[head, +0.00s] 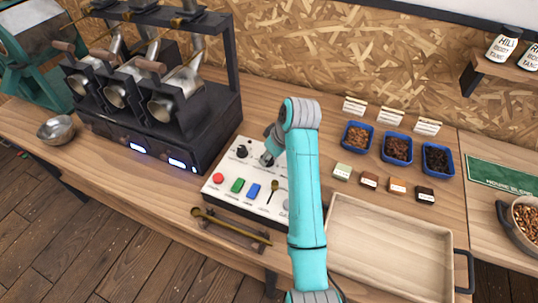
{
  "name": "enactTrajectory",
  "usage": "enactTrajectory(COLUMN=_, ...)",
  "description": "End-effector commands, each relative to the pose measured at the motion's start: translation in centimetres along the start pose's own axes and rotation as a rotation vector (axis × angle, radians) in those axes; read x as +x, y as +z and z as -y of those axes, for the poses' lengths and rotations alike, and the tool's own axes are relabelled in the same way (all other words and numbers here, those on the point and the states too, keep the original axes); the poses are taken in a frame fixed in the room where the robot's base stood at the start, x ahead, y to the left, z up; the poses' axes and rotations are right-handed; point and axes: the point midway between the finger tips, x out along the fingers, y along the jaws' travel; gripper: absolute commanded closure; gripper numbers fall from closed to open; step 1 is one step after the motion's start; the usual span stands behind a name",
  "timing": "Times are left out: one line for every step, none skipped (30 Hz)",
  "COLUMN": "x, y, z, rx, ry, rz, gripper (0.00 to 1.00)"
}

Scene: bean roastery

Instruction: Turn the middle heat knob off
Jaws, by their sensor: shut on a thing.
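The white control panel (225,172) stands on the wooden counter in front of the black roaster. A dark knob (242,151) shows on its upper left part. My gripper (267,158) is down at the panel just right of that knob, shut on the middle heat knob, which it mostly hides. My teal arm covers the right part of the panel, so any knob there is hidden. The pointer setting of the middle knob cannot be seen.
A red button (218,178), a green button (238,185), a blue button (253,190) and a small lever (272,188) sit near the gripper. A brass scoop (230,226) lies in front. A wooden tray (340,205) and blue bean dishes (397,149) are at right.

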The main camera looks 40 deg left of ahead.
Motion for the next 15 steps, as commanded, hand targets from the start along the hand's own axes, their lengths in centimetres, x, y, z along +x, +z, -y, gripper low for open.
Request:
enactTrajectory(x=0.13, y=0.15, z=-0.03, rx=-0.039, ry=-0.021, rz=0.004, gripper=1.00)
enactTrajectory(x=0.13, y=0.14, z=-0.05, rx=-0.065, ry=-0.031, rz=0.004, gripper=1.00)
enactTrajectory(x=0.14, y=0.14, z=-0.05, rx=-0.101, ry=-0.047, rz=0.004, gripper=1.00)
enactTrajectory(x=0.14, y=0.16, z=-0.05, rx=-0.127, ry=-0.058, rz=0.005, gripper=1.00)
enactTrajectory(x=0.15, y=0.17, z=-0.07, rx=-0.152, ry=-0.069, rz=0.005, gripper=1.00)
enactTrajectory(x=0.17, y=0.18, z=-0.11, rx=-0.187, ry=-0.083, rz=0.005, gripper=1.00)
enactTrajectory(x=0.15, y=0.15, z=-0.12, rx=-0.214, ry=-0.094, rz=0.004, gripper=1.00)
enactTrajectory(x=0.12, y=0.14, z=-0.15, rx=-0.240, ry=-0.105, rz=0.004, gripper=1.00)
enactTrajectory(x=0.14, y=0.17, z=-0.17, rx=-0.275, ry=-0.120, rz=0.005, gripper=1.00)
enactTrajectory(x=0.16, y=0.17, z=-0.17, rx=-0.300, ry=-0.131, rz=0.005, gripper=1.00)
enactTrajectory(x=0.16, y=0.16, z=-0.18, rx=-0.326, ry=-0.142, rz=0.005, gripper=1.00)
enactTrajectory(x=0.18, y=0.14, z=-0.19, rx=-0.361, ry=-0.156, rz=0.004, gripper=1.00)
enactTrajectory(x=0.16, y=0.12, z=-0.21, rx=-0.386, ry=-0.166, rz=0.004, gripper=1.00)
enactTrajectory(x=0.14, y=0.11, z=-0.22, rx=-0.411, ry=-0.176, rz=0.004, gripper=1.00)
enactTrajectory(x=0.18, y=0.14, z=-0.21, rx=-0.443, ry=-0.191, rz=0.005, gripper=1.00)
